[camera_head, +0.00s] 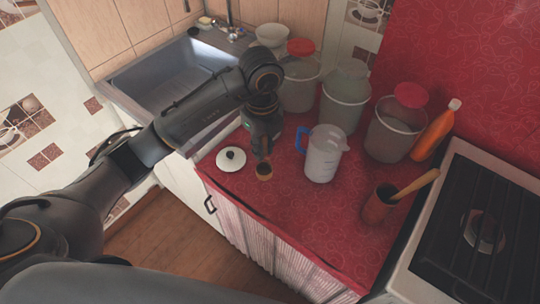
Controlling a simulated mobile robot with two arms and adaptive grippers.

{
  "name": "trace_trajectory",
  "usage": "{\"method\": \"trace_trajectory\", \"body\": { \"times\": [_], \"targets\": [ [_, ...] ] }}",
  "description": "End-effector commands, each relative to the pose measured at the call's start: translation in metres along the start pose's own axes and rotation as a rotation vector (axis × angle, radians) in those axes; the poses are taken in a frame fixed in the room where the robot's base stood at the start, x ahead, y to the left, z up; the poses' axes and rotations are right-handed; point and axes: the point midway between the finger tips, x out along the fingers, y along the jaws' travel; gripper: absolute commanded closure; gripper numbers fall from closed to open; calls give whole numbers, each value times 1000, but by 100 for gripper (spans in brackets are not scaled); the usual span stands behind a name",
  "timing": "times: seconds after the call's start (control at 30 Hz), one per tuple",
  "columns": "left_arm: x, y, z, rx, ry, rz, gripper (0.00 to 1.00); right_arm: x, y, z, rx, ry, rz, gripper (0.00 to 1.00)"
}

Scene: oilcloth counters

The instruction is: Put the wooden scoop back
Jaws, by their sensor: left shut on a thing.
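My left gripper (263,158) points down over the front left part of the red counter and is shut on the wooden scoop (264,176). Only a small tan, rounded end with a dark inside shows below the fingers; the gripper hides the rest. I cannot tell whether this end touches the counter. A white round lid (231,159) with a black knob lies on the counter just left of the gripper. A brown-red crock (376,207) holding a wooden-handled utensil (415,185) stands to the right, near the stove. My right gripper is not in view.
A clear measuring jug (323,158) with a blue handle stands right of the gripper. Several canisters (344,98) and an orange bottle (435,130) line the back. The sink (175,82) is at the left, the stove (480,230) at the right. The front middle counter is clear.

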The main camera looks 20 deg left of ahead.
Motion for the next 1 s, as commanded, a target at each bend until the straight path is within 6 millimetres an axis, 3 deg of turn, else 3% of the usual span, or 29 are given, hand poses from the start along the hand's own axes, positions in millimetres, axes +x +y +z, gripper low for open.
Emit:
{"method": "trace_trajectory", "body": {
  "times": [0.03, 0.2, 0.37, 0.6, 1.0],
  "targets": [
    [16, -6, 0, -1, 8, 8, 100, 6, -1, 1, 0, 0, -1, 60],
    [34, -24, 9, 0, 2, 4, 100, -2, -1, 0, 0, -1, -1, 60],
    [44, -32, 12, 1, 1, 4, 100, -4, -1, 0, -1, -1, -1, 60],
    [73, -34, 12, 2, 2, 4, 100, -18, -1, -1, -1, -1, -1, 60],
    [82, -34, 13, 2, 0, 2, 100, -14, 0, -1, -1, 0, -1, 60]
  ]
}}
